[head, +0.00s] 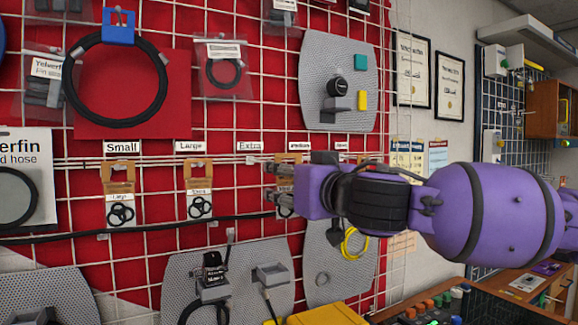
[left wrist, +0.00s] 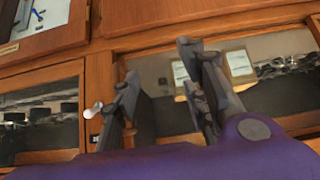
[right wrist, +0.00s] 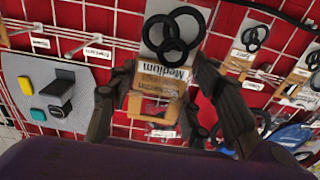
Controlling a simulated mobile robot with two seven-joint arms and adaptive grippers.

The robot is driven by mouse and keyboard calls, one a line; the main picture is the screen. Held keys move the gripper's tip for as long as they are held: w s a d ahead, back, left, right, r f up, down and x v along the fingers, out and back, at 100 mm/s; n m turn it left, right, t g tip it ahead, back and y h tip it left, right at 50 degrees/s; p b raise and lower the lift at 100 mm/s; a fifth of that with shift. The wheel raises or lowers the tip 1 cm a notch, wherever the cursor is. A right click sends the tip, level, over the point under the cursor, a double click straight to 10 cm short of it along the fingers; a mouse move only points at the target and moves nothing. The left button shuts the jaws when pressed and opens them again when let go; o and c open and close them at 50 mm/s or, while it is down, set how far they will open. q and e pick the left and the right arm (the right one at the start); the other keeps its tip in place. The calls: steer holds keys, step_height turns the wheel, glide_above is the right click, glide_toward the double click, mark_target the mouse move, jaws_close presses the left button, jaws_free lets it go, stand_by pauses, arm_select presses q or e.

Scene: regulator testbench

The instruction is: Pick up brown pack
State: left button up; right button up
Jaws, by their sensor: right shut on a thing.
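The brown pack (right wrist: 156,100) is a card with a brown top marked "Medium" and black rings (right wrist: 172,35) on its white part. In the right wrist view it sits between the fingers of my right gripper (right wrist: 160,105), which is shut on it. In the head view my right gripper (head: 272,186) is at the red pegboard grid, and its fingers hide most of the pack. I cannot tell whether the pack is still on its hook. My left gripper (left wrist: 162,75) is open and empty in the left wrist view, before a wooden cabinet.
Similar brown-topped packs, a Large-labelled one (head: 119,182) and another (head: 198,182), hang to the left on the red grid (head: 240,195). Grey perforated panels (head: 318,55) with fittings are above and below. A black hose (head: 150,228) runs beneath the packs. The wooden cabinet (left wrist: 100,70) faces my left wrist.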

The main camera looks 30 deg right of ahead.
mark_target(290, 182)
steer(key=s, duration=0.3)
steer(key=s+p, duration=0.1)
steer(key=shift+s+a+f, duration=0.15)
steer(key=shift+a, duration=0.15)
steer(key=shift+s, duration=0.45)
arm_select(q)
steer(key=shift+w+d+r, duration=0.1)
steer(key=shift+w+r, duration=0.4)
steer(key=shift+r, duration=0.25)
arm_select(e)
steer(key=shift+s+d+r, duration=0.1)
steer(key=shift+s+r, duration=0.15)
steer(key=shift+s, duration=0.25)
arm_select(q)
steer(key=shift+d, duration=0.15)
